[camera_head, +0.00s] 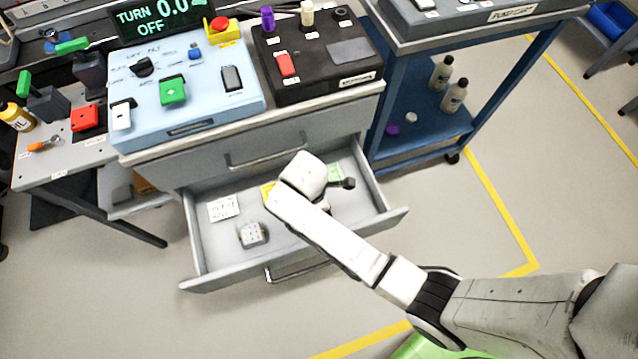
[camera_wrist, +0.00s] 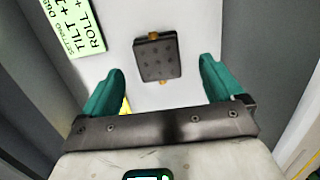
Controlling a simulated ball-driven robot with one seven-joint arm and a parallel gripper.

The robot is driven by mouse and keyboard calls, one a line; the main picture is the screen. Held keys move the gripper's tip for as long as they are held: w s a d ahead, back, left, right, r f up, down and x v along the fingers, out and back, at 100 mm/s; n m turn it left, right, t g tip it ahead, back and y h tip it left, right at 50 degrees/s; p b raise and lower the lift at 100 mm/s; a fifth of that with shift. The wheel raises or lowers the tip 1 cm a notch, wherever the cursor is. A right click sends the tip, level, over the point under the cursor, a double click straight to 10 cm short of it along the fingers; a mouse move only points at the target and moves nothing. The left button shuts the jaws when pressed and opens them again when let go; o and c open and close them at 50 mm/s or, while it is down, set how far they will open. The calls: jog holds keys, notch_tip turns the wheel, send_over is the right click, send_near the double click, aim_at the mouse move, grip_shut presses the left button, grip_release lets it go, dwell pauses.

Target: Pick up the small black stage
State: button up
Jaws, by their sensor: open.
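The small black stage (camera_wrist: 156,57) shows in the wrist view, a dark squarish block with small holes and brass-coloured bits at its top and bottom edges. It lies on the pale drawer floor (camera_wrist: 205,20). My gripper (camera_wrist: 162,68) is open, its teal fingers apart on the left and right of the stage with clear gaps; nothing is held. The height between fingers and stage is hard to judge. In the head view my arm reaches over the open drawer (camera_head: 213,262) and hides part of it; I cannot clearly make out the black stage there.
The drawer also holds a grey block with dots (camera_head: 253,234), a white label (camera_head: 223,208) and a green note (camera_head: 335,172), which also shows in the wrist view (camera_wrist: 75,24). Drawer walls enclose the space. A blue console (camera_head: 200,105) and black box (camera_head: 320,55) stand above.

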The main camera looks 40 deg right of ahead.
jog(key=f, duration=0.3)
jog(key=f+b, duration=0.1)
jog(key=shift+d+f, duration=0.25)
jog(key=shift+d, duration=0.05)
jog(key=c, duration=1.3)
